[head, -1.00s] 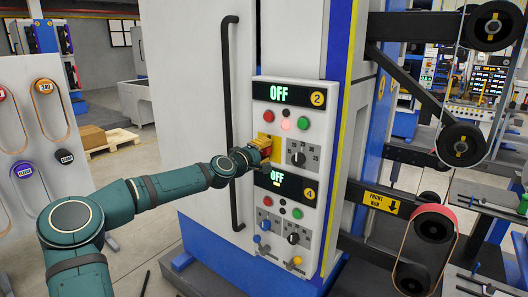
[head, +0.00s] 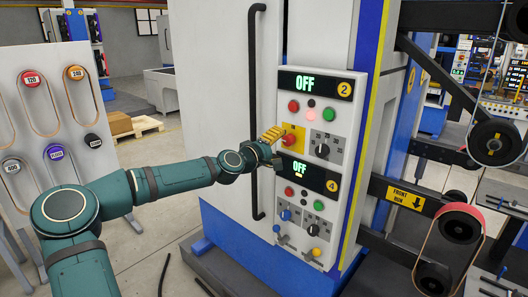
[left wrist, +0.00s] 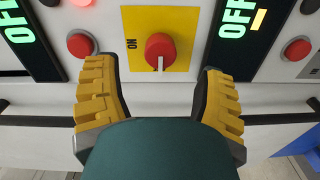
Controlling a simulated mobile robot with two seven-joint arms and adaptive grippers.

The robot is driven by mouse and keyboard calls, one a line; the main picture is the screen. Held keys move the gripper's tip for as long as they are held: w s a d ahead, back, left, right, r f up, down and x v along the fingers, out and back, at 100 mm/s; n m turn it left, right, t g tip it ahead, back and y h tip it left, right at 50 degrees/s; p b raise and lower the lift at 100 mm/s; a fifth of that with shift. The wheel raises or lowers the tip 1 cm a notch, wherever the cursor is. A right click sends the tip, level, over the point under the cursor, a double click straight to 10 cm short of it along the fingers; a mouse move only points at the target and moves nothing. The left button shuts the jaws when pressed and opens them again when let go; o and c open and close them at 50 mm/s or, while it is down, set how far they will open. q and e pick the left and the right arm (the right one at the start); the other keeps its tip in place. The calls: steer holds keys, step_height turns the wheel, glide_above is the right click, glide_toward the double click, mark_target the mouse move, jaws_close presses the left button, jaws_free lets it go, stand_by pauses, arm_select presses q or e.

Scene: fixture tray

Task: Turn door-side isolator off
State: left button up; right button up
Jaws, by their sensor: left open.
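The isolator is a red rotary knob (head: 289,140) on a yellow plate (head: 301,149), at the left of the upper panel section marked 2. In the left wrist view the red knob (left wrist: 160,48) sits on its yellow plate (left wrist: 183,20). The word ON is at the knob's left there, and the white pointer line points down in the picture. My left gripper (head: 273,137) is open in front of the plate. In the left wrist view its yellow fingers (left wrist: 158,80) stand either side of and below the knob, apart from it. My right gripper is out of view.
Red push buttons (head: 294,106) and a green one (head: 328,115) are close by, with a grey selector (head: 322,150) at right. A dark display (head: 309,175) reads OFF below the plate. A long black door handle (head: 255,110) runs left of the panel.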

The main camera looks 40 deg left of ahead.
arm_select(q)
steer(key=s, duration=0.6)
steer(key=shift+s+a, duration=0.2)
steer(key=shift+s, duration=0.1)
steer(key=shift+r, duration=0.1)
